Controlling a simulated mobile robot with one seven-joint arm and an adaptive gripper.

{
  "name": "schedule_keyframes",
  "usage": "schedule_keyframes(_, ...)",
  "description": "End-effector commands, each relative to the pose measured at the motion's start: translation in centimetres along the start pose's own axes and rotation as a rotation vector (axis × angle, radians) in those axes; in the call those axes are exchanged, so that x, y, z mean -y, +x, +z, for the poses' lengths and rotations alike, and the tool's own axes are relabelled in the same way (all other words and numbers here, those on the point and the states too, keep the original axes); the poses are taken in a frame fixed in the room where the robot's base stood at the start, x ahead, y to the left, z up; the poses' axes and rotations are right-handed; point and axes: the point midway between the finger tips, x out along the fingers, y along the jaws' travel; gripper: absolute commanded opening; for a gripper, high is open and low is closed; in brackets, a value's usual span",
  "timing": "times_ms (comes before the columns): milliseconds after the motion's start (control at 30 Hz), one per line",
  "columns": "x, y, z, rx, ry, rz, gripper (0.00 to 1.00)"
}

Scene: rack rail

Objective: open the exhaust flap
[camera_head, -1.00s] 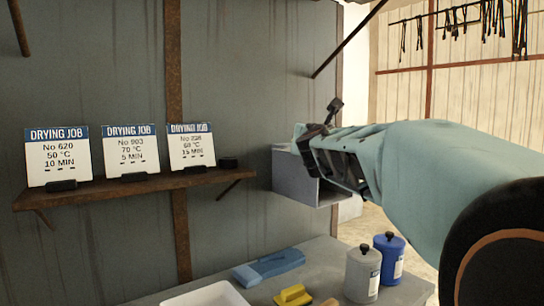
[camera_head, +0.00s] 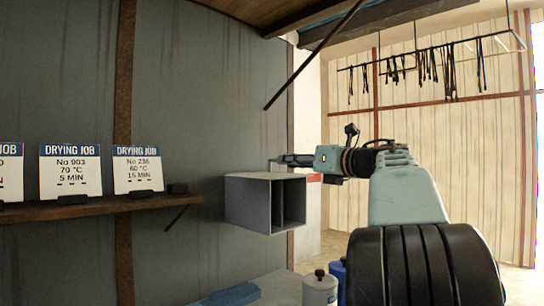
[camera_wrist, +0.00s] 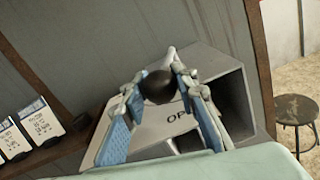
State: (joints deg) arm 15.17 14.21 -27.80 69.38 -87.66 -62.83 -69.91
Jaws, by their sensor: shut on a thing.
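The exhaust duct is a grey box (camera_head: 262,203) on the dark wall, its open end facing right with an upright divider inside. In the wrist view a grey panel (camera_wrist: 150,128) on it bears lettering that starts "OP"; the rest is hidden by a finger. My gripper (camera_head: 282,160) is at the box's top edge in the head view. In the wrist view its two blue-padded fingers (camera_wrist: 158,78) stand either side of a dark round knob (camera_wrist: 157,88) and are shut on it. The fingers partly hide the panel, so the flap's exact angle is unclear.
A rusty shelf (camera_head: 80,210) with drying job cards (camera_head: 137,170) is left of the box. A diagonal brace (camera_head: 315,55) hangs above. Bottles (camera_head: 320,288) stand on the bench below. A stool (camera_wrist: 295,112) stands at right in the wrist view.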

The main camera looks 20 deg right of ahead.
Motion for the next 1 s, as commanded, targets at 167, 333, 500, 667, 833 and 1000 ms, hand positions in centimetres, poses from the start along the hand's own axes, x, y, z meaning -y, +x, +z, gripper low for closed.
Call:
schedule_keyframes(167, 1.4, -0.1, 0.8, -0.022, 0.001, 0.092, 0.00)
schedule_keyframes(333, 2.1, -0.1, 0.8, -0.036, 0.000, 0.164, 0.00)
schedule_keyframes(500, 2.5, -0.2, 0.8, -0.041, -0.001, 0.210, 0.00)
schedule_keyframes(667, 2.7, -0.4, 0.7, -0.042, -0.001, 0.231, 0.00)
schedule_keyframes(833, 2.8, -0.4, 0.6, -0.042, -0.001, 0.237, 0.00)
schedule_keyframes(1000, 2.8, -0.4, 0.6, -0.042, -0.001, 0.237, 0.00)
